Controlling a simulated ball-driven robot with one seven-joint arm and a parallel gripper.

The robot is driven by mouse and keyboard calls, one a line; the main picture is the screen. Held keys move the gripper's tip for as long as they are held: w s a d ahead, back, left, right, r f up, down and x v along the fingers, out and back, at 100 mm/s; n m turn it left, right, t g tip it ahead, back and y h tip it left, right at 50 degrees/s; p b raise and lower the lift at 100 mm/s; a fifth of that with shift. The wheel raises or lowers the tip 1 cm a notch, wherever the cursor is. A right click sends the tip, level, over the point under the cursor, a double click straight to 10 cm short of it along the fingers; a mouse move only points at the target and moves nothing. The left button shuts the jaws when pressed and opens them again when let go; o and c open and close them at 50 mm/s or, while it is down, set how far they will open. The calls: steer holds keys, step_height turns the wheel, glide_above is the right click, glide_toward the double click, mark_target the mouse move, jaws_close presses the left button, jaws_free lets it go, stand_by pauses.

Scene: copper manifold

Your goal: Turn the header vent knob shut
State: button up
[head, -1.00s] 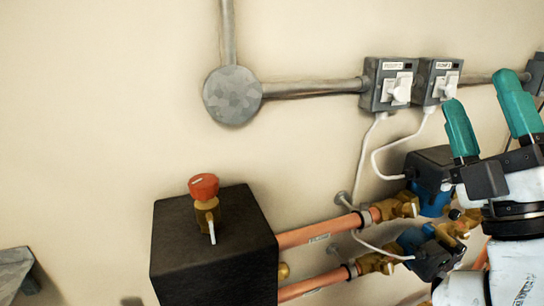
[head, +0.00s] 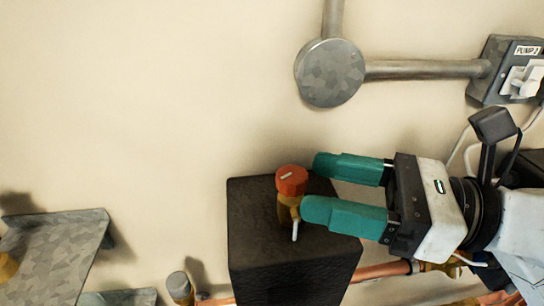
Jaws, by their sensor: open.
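The header vent knob is a red cap (head: 292,180) on a brass valve body (head: 285,213) on top of the black header box (head: 290,262). A small pale lever (head: 295,230) hangs on the valve's front. My gripper (head: 308,187) comes in from the right, with two teal fingers spread apart. The fingertips are at the right side of the knob, one toward the wall and one toward the front. The near fingertip overlaps the right edge of the valve in the picture; I cannot tell whether it touches.
Behind is a beige wall with a round grey junction box (head: 330,72), conduit and a pump switch (head: 512,70). A grey metal bracket (head: 60,250) is at left. Copper pipe (head: 385,271) runs right of the box, below my gripper. The space left of the knob is clear.

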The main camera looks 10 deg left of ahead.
mark_target(284, 171)
steer(key=a, duration=0.1)
steer(key=a+p, duration=0.1)
steer(key=a, duration=0.1)
steer(key=w+a+p, duration=0.1)
steer(key=a, duration=0.1)
steer(key=shift+a+r, duration=0.2)
steer(key=shift+w+a+f, duration=0.1)
steer(key=shift+a+f, duration=0.05)
steer(key=shift+a, duration=0.4)
steer(key=shift+c, duration=0.3)
steer(key=shift+p, duration=0.3)
steer(key=c, duration=0.9)
